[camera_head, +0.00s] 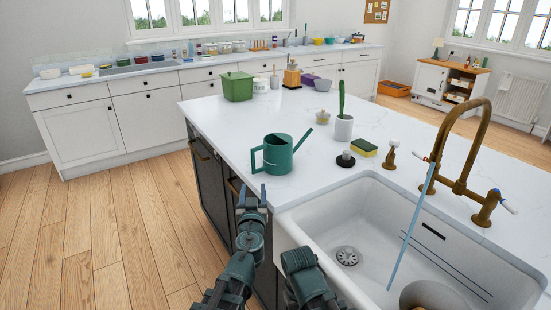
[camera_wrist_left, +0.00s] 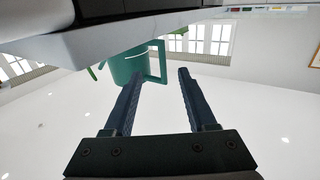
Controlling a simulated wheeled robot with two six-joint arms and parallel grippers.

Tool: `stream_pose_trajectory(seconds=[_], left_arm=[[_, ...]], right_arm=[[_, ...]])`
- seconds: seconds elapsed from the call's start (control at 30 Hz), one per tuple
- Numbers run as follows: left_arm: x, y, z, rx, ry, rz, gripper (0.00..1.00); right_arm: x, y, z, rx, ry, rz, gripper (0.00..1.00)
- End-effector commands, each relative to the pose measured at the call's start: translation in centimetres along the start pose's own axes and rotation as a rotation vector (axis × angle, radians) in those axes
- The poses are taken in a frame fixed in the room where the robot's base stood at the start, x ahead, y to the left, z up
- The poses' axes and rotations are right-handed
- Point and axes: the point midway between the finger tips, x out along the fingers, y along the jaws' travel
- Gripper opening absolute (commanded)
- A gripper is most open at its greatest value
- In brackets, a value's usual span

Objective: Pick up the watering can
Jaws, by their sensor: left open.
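The green watering can (camera_head: 278,153) stands upright on the white island counter, left of the sink. Its handle is on the left and its spout points right. My left gripper (camera_head: 252,190) is open and empty, in front of the can and just off the counter's edge. In the left wrist view the can (camera_wrist_left: 124,68) appears upside down beyond the open fingers (camera_wrist_left: 160,75), with its handle near the fingertips. The fingers look apart from the handle. A dark part of my right arm shows at the bottom of the head view; its gripper is not seen.
The white sink (camera_head: 348,225) with a brass faucet (camera_head: 460,150) lies right of the can. A black stopper (camera_head: 346,160), a sponge (camera_head: 364,147) and a white pot (camera_head: 343,128) stand behind the sink. A green box (camera_head: 237,87) is farther back. The counter edge lies close to my left gripper.

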Motion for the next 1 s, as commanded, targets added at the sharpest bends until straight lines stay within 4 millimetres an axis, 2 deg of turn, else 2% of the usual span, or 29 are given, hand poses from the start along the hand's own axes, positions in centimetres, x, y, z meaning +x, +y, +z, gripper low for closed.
stream_pose_trajectory(seconds=[0.33,0.43,0.67,0.77,1.0], left_arm=[[6.6,0.0,0.0,0.000,0.000,-0.002,0.57],[7.5,-0.1,0.0,0.000,0.000,-0.003,0.57],[7.8,-0.1,-0.1,0.000,-0.001,-0.002,0.57],[8.7,-0.2,-0.2,0.000,-0.001,-0.002,0.57],[12.2,-0.3,-0.4,0.000,0.000,-0.002,0.57]], right_arm=[[0.0,0.0,0.0,0.000,0.000,0.000,0.50],[0.0,0.0,0.0,0.000,0.000,0.000,0.50],[-0.1,0.0,0.0,0.000,0.000,0.000,0.50],[-0.2,0.0,0.0,0.000,0.000,0.000,0.50],[-0.4,0.0,0.0,0.000,0.000,0.000,0.50]])
